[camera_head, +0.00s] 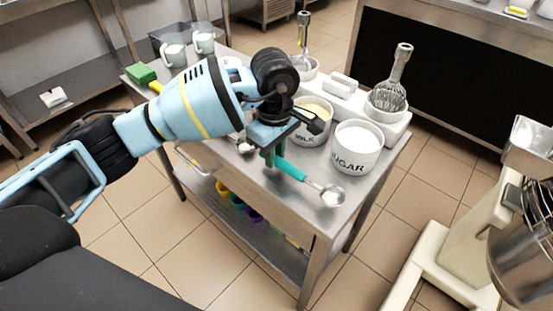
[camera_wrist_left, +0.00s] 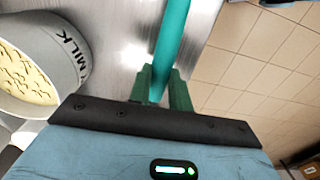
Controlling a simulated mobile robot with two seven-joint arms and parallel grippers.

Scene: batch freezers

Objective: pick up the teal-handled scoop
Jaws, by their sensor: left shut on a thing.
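The teal-handled scoop (camera_head: 291,170) is at the front edge of the steel table (camera_head: 280,204), its metal bowl pointing to the right. My left gripper (camera_head: 274,156) is over the front of the table with its green fingers on the scoop's handle. In the left wrist view the teal handle (camera_wrist_left: 171,43) runs up between the two green fingertips (camera_wrist_left: 161,88), which are shut on it. I cannot tell whether the scoop touches the tabletop. My right gripper is not in view.
The MILK tub (camera_head: 312,122) is just behind the gripper, and the SUGAR tub (camera_head: 356,147) stands to its right. A whisk (camera_head: 390,90) stands in a small bowl behind. A mixer (camera_head: 520,200) is at the right.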

